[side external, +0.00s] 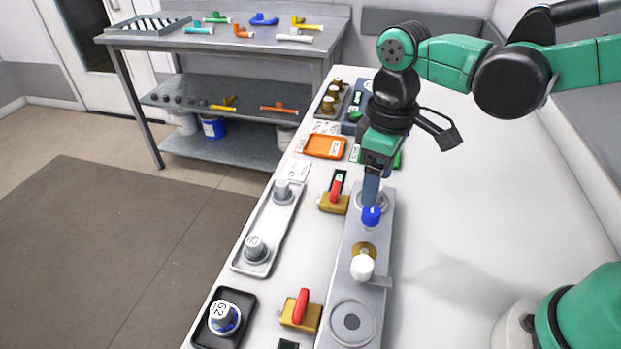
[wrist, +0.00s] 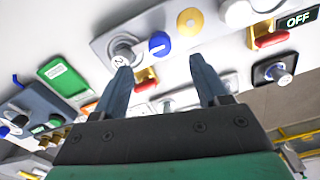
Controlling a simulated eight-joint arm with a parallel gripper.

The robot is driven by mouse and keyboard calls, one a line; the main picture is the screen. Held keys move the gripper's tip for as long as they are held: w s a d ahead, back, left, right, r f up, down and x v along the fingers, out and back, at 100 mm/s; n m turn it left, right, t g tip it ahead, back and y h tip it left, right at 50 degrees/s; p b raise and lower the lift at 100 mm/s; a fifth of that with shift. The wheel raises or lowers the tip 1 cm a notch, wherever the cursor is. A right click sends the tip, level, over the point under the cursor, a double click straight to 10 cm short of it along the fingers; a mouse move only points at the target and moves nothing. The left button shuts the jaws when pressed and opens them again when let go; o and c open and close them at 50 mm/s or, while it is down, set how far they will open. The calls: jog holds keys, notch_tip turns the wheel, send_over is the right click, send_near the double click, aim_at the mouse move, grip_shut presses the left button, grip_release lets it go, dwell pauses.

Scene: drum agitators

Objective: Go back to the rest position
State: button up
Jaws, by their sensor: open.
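My gripper (side external: 371,196) is over the far part of the long grey panel (side external: 386,240), its fingers pointing down. In the wrist view my gripper (wrist: 161,68) has its two fingers spread wide with nothing held between them. A blue knob (side external: 371,216) shows just below the fingers in the side view. The blue knob (wrist: 159,44) lies beyond the gap between the fingertips in the wrist view. A grey numbered cap (wrist: 122,52) shows near the left fingertip. I cannot tell the exact height of the fingers over the panel.
A white knob (side external: 362,268) and a red-handled valve (side external: 300,306) stand nearer the camera. Another red-handled valve (side external: 336,190) is left of my gripper. A grey tray (side external: 262,228) holds capped parts; a black tray (side external: 212,342) holds one. The white table's right side (side external: 480,180) is clear.

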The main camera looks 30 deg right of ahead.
jog(key=s+d+r+m+t, duration=0.1)
jog(key=d+r+m+t, duration=0.1)
jog(key=d+m+t, duration=0.4)
jog(key=shift+s+d+r+t, duration=0.3)
jog(key=shift+d+t, duration=0.3)
jog(key=shift+d, duration=0.5)
